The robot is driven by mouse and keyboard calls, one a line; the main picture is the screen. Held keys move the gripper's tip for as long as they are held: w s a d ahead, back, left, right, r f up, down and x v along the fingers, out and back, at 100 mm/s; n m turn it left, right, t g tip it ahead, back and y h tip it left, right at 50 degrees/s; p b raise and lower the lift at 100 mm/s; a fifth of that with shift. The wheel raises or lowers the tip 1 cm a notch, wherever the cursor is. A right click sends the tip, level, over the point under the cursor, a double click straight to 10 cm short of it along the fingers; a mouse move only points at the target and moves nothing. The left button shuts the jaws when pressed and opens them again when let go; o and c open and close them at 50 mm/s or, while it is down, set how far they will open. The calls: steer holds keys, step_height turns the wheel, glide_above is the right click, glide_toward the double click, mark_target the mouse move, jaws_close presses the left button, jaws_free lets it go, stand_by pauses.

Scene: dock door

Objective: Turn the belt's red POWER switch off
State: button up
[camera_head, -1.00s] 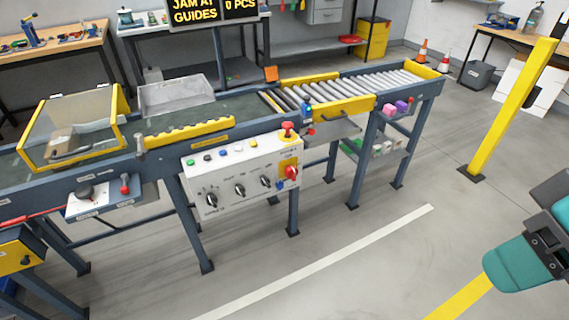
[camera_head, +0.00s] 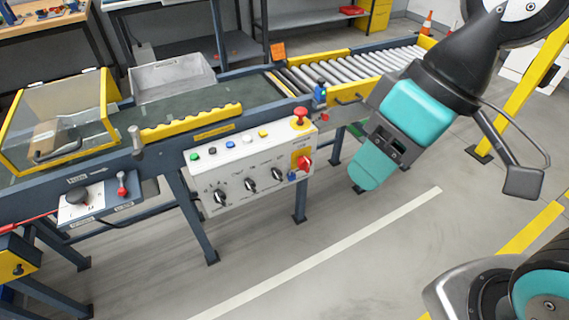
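The red POWER switch (camera_head: 304,163) is a red rotary handle on a yellow plate at the right end of the white control panel (camera_head: 232,178). The panel hangs on the front of the conveyor belt (camera_head: 190,114). A red mushroom button (camera_head: 300,114) stands on the panel's top above the switch. My gripper (camera_head: 366,172) is to the right of the panel, pointing down and left, apart from the switch. Its teal finger pads show from the side, and the gap between them cannot be made out. The switch is fully visible; its lettering is too small to read.
Black knobs (camera_head: 250,185) line the panel's front and coloured buttons its sloped top. A clear-lidded yellow guard (camera_head: 58,125) and a grey tray (camera_head: 172,77) sit along the belt. A yellow post (camera_head: 520,100) stands at right. The floor before the panel is clear.

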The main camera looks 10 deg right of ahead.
steer(key=w+a+f+t+y+b, duration=0.1)
steer(key=w+f+b, duration=0.2)
steer(key=f+b, duration=0.4)
steer(key=w+f+t+y+b, duration=0.1)
steer(key=w+f+t+b, duration=0.15)
steer(key=f+b, duration=0.45)
steer(key=m+t+b, duration=0.3)
steer(key=t+b, duration=1)
steer(key=b, duration=2.3)
glide_toward(309, 164)
steer(key=shift+h, duration=0.4)
steer(key=p+x, duration=0.2)
steer(key=p, duration=0.2)
steer(key=p+x, duration=0.3)
steer(key=p, duration=0.1)
steer(key=p+x, duration=0.2)
steer(key=p, duration=0.2)
steer(key=shift+w+a+r+p, duration=0.2)
steer(key=shift+r+p, duration=0.1)
steer(key=shift+p, duration=0.1)
steer(key=shift+w+a+f+p, duration=0.25)
steer(key=shift+w+p, duration=0.35)
steer(key=shift+w, duration=0.1)
jaws_close()
